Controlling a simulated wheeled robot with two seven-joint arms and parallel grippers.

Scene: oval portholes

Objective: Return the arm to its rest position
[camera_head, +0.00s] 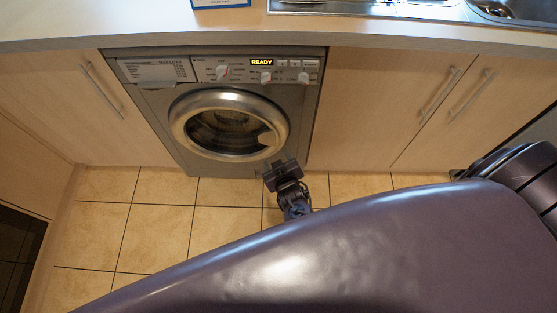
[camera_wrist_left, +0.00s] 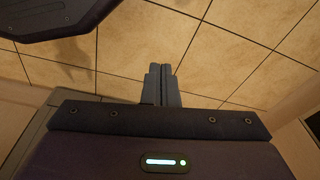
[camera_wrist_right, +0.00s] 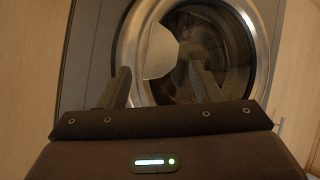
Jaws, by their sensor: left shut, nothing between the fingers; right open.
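My right gripper (camera_head: 273,164) is low in front of the washing machine (camera_head: 160,115), near the lower right of its round door (camera_head: 228,125). In the right wrist view its two fingers (camera_wrist_right: 162,75) are spread apart, with nothing between them, and point at the door (camera_wrist_right: 255,50). The door looks shut, and I cannot tell whether a finger touches it. My left gripper (camera_wrist_left: 161,72) shows only in the left wrist view. Its fingers are together and empty, above the tiled floor.
The worktop (camera_head: 180,28) runs above the machine, with a sink (camera_head: 490,12) at the upper right. Wooden cabinets (camera_head: 370,110) flank the machine. The display (camera_head: 262,62) reads READY. The tiled floor (camera_head: 150,225) in front is clear at the left.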

